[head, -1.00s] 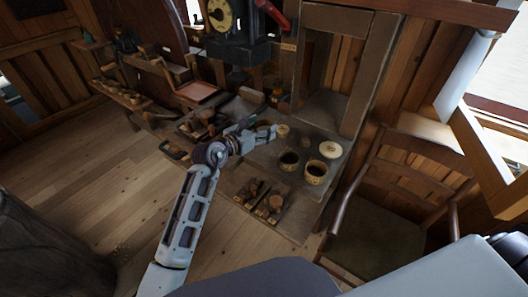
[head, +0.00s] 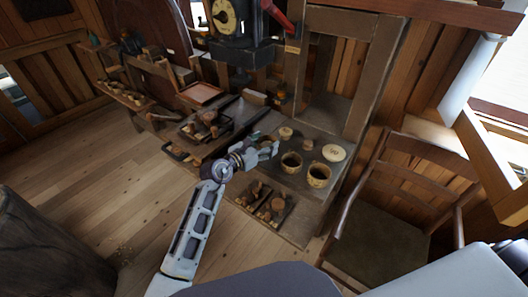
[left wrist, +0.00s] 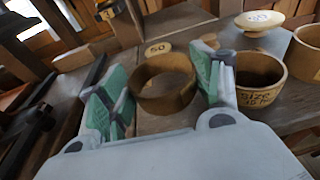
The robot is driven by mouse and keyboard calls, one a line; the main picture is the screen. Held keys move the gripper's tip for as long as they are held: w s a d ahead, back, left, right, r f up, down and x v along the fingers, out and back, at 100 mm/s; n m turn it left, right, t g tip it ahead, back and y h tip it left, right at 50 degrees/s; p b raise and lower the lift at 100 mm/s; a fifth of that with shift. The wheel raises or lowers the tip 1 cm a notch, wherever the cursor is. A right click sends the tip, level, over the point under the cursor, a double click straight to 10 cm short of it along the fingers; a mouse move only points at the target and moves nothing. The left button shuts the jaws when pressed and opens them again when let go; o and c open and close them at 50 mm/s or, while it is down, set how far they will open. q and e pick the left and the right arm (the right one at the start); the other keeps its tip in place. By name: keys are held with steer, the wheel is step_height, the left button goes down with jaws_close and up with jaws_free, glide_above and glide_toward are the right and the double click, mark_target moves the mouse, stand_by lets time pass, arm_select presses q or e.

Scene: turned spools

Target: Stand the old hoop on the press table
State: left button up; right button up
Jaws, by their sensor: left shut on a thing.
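A brown, open ring-shaped hoop (left wrist: 163,84) sits between the green-padded fingers of my left gripper (left wrist: 160,98) in the left wrist view. The gripper is shut on it, with its far rim and opening showing. In the head view my left gripper (head: 268,150) is over the workbench, left of two cups; the hoop is small and mostly hidden there. A dark press-like machine (head: 238,50) with a round dial and red lever stands at the back. I cannot clearly make out its table. My right gripper is not in view.
Trays of brown pieces (head: 265,203) lie in front. A wooden chair (head: 385,215) stands at right.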

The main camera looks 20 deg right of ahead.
arm_select(q)
steer(key=shift+f, duration=1.8)
steer(key=shift+f+b, duration=0.1)
steer(key=shift+b, duration=0.2)
steer(key=o, duration=0.7)
steer(key=shift+c, duration=0.2)
steer(key=shift+r, duration=0.2)
steer(key=v, duration=1.2)
